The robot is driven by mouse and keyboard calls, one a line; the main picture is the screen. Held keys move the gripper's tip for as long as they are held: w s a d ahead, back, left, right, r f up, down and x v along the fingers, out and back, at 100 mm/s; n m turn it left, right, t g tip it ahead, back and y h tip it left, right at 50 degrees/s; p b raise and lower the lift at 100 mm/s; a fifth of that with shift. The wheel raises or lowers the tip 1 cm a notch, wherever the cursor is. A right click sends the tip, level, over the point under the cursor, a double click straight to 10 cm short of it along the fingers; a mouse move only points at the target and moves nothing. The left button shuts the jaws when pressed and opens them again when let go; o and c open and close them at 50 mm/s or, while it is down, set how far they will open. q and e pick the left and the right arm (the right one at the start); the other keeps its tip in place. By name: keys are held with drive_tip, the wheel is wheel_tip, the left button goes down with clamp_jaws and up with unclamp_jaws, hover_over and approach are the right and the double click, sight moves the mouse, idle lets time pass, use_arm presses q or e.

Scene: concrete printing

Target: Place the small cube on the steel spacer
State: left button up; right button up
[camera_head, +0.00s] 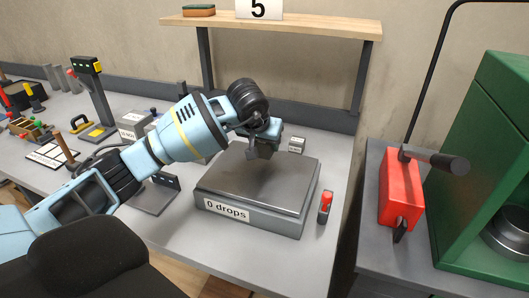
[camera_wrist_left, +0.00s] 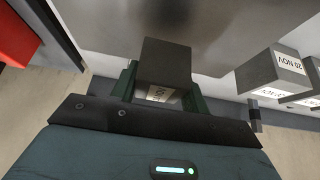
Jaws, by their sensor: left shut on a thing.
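My left gripper (camera_head: 264,140) is above the grey platform (camera_head: 262,186) labelled "0 drops". In the left wrist view, the gripper (camera_wrist_left: 162,88) is shut on a small dark grey cube (camera_wrist_left: 166,62) with a white label, partly between the green fingers. In the head view the held cube (camera_head: 262,152) is small and partly hidden by the gripper. A round steel piece (camera_head: 508,238) sits inside the green machine at the right; I cannot tell whether it is the steel spacer. My right gripper is not in view.
A red lever box (camera_head: 400,190) stands beside the green machine (camera_head: 488,150). A gap separates the two tables. A wooden shelf (camera_head: 310,25) is above.

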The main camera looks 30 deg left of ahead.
sight(265, 153)
use_arm(q)
drive_tip(key=shift+d+f, duration=0.1)
drive_tip(key=shift+f, duration=1.5)
drive_tip(key=shift+s+f, duration=0.1)
drive_tip(key=shift+f, duration=0.1)
drive_tip(key=o, duration=1.2)
drive_tip(key=shift+r, duration=0.4)
drive_tip(key=v, duration=1.1)
drive_tip(key=shift+s+r+p, duration=0.2)
drive_tip(key=shift+s+p, duration=0.1)
drive_tip(key=shift+p, duration=0.05)
